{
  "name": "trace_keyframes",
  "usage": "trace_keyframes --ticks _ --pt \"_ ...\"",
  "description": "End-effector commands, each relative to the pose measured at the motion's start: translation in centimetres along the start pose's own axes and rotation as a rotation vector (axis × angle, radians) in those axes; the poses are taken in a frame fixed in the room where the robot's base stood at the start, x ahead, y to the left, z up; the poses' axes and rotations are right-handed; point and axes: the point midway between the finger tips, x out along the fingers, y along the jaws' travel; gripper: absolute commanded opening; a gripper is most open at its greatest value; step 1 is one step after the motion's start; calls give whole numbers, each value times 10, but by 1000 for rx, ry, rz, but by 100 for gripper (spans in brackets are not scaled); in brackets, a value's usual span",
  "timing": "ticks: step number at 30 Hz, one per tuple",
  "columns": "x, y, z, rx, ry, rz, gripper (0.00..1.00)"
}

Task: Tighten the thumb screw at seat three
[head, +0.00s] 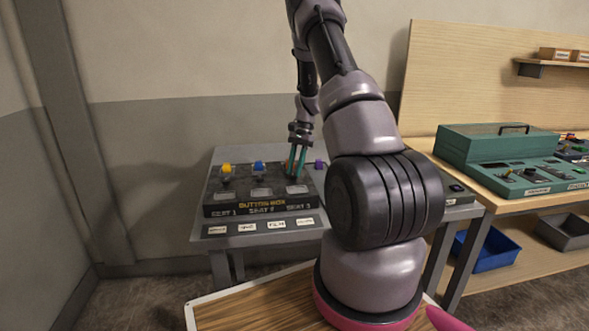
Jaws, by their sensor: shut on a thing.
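The dark button box (262,203) stands on a grey table, its front marked SEAT 1, SEAT 2 and SEAT 3 from left to right. A yellow-topped piece (226,169) is at seat one and a blue-topped piece (259,166) at seat two. Seat three has a pale plate (297,189) at the right end of the box. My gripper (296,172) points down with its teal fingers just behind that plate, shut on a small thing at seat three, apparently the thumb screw. The fingers mostly hide it. A purple piece (319,164) shows just right of the fingers.
A row of pale labels (277,225) lies along the table's front edge. At the right, a wooden bench carries a green console (490,150). A blue bin (487,250) and a grey bin (565,231) are on the shelf below it. A wall is close behind the grey table.

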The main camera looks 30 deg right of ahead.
Motion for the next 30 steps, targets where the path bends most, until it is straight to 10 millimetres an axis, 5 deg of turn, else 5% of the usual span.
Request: trace_keyframes --ticks 16,17,19,30 --pt "-2 -2 0 21 2 -14 0" --pt "-2 -2 1 21 1 -14 38" --pt "-2 -1 1 21 1 -13 62" --pt "-4 0 0 22 0 -12 62"
